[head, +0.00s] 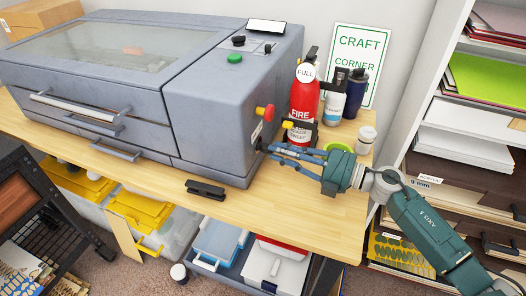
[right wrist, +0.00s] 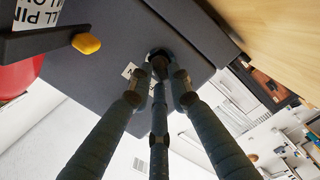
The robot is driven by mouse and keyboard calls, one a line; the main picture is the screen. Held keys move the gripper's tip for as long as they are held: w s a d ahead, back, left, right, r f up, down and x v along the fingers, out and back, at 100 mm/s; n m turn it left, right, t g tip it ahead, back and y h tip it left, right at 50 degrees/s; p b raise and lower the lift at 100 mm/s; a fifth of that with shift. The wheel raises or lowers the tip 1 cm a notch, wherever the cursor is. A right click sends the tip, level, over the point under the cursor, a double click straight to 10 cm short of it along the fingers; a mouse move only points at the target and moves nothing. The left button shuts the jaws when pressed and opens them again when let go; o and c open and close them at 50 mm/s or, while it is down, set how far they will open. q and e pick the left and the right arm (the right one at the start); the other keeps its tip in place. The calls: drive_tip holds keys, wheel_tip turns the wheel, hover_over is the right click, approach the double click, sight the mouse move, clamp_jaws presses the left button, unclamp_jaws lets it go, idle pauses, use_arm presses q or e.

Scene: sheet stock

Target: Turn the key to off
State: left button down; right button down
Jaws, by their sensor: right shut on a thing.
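The grey machine (head: 225,110) stands on the wooden bench, its right side panel facing my right arm. My right gripper (head: 268,150) reaches in from the right, low beside that panel. In the right wrist view its fingers (right wrist: 160,72) converge on a small dark key (right wrist: 158,53) at the panel and are shut on it. The fingers hide most of the key, so I cannot tell its angle. A white label (right wrist: 129,70) sits beside it, mostly unreadable. My left gripper is not in view.
A red button (head: 266,112) sticks out above the key. A fire extinguisher (head: 303,98), bottles (head: 355,92) and a green bowl (head: 338,147) stand close behind my right gripper. A black object (head: 205,189) lies on the bench front (head: 270,212), which is otherwise mostly clear.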

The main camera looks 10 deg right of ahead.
drive_tip(key=n+b, duration=0.3)
drive_tip(key=n, duration=0.1)
drive_tip(key=shift+s+a+f, duration=0.3)
drive_tip(key=shift+f, duration=0.05)
drive_tip(key=c, duration=1.7)
unclamp_jaws()
drive_tip(key=shift+r, duration=0.15)
drive_tip(key=shift+c, duration=0.2)
drive_tip(key=shift+o, duration=1)
drive_tip(key=shift+w+a+r, duration=0.1)
drive_tip(key=shift+r, duration=0.05)
drive_tip(key=o, duration=0.6)
drive_tip(key=shift+c, duration=0.2)
drive_tip(key=shift+d, duration=0.2)
drive_tip(key=shift+d, duration=0.1)
drive_tip(key=v, duration=0.6)
drive_tip(key=shift+d+b, duration=0.4)
drive_tip(key=shift+d, duration=0.1)
